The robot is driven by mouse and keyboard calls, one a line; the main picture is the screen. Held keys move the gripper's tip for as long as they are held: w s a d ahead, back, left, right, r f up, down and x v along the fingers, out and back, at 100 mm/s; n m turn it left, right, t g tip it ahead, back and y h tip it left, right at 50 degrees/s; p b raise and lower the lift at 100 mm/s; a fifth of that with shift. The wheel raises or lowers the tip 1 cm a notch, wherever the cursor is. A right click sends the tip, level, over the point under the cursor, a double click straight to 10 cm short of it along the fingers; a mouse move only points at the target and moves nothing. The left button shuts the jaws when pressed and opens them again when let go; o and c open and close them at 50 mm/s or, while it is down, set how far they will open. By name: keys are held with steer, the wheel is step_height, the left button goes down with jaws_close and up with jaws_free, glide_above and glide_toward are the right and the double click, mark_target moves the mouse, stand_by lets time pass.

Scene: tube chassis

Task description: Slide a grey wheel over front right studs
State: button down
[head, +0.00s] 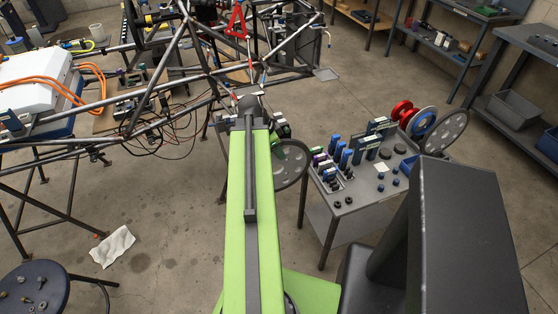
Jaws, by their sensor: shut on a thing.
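A grey wheel (291,168) hangs upright just right of my green arm, its left part hidden behind the arm. My gripper (282,147) is at the wheel's upper edge and shut on it; its fingertips are mostly hidden. The tube chassis (196,62) of dark steel tubes stands ahead and to the left. The wheel is near the chassis's right end, apart from it as far as I can see. The front right studs cannot be made out at this size, and my arm covers part of that area. Another grey wheel (446,131) stands at the cart's far right.
A grey cart (343,212) right of the wheel carries blue and dark parts, with red discs (402,111) at its back. A white cloth (112,246) lies on the floor. A round stool (35,288) stands front left. Shelves line the right. Floor behind the cart is clear.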

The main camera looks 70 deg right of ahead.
steer(key=shift+d, duration=0.1)
steer(key=shift+w+d, duration=1.3)
steer(key=shift+d, duration=0.2)
steer(key=shift+w, duration=0.1)
steer(key=shift+w+d, duration=0.8)
steer(key=shift+d, duration=0.25)
steer(key=shift+w+d, duration=0.1)
stand_by(1.0)
steer(key=shift+w+d, duration=0.8)
steer(key=shift+d, duration=0.2)
steer(key=c, duration=1.4)
jaws_free()
steer(key=shift+r, duration=0.1)
